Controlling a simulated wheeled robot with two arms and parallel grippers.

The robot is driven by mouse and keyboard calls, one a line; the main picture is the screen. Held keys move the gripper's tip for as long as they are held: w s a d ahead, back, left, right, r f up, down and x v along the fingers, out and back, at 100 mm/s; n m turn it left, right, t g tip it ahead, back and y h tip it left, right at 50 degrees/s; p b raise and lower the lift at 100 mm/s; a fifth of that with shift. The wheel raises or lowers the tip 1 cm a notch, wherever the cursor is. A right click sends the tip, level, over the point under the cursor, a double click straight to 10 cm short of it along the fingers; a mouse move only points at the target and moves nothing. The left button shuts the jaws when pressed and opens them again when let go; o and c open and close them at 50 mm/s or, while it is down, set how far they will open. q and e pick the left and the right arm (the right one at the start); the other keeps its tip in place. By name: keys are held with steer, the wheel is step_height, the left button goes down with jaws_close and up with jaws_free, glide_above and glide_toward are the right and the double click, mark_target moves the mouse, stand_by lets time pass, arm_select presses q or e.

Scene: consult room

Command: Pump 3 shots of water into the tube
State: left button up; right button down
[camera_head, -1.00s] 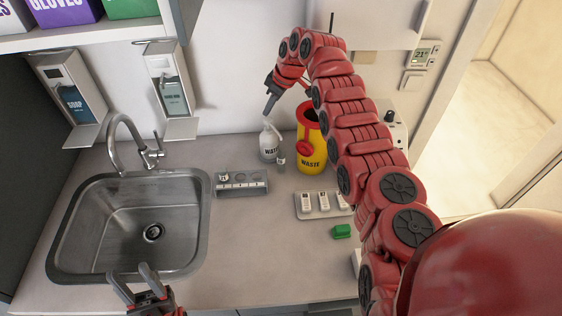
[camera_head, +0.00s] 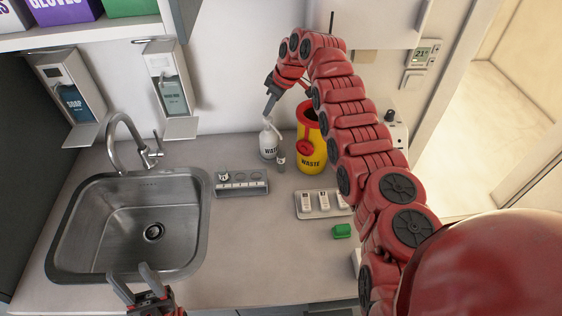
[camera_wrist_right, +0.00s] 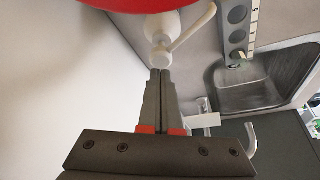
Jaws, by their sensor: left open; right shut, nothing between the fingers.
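The white water pump bottle (camera_head: 268,146) stands on the counter beside the yellow waste bin. My right gripper (camera_head: 267,112) is shut and empty, its fingertips at the top of the bottle's pump head. In the right wrist view the shut fingertips (camera_wrist_right: 160,72) meet the white pump head (camera_wrist_right: 161,58); whether they press on it I cannot tell. A small tube (camera_head: 281,160) stands upright just right of the bottle, near its spout. Its contents are too small to tell. My left gripper (camera_head: 136,278) is open and empty at the sink's front edge.
A grey rack (camera_head: 240,188) lies left of the bottle. The yellow waste bin (camera_head: 312,160) stands close on the right. A tray (camera_head: 311,213) with white cassettes and a green block (camera_head: 342,231) lie in front. The sink (camera_head: 130,225) fills the left.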

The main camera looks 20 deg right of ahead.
steer(key=shift+f+b, duration=0.85)
steer(key=shift+f, duration=0.5)
steer(key=shift+r, duration=1.45)
steer(key=shift+f, duration=0.1)
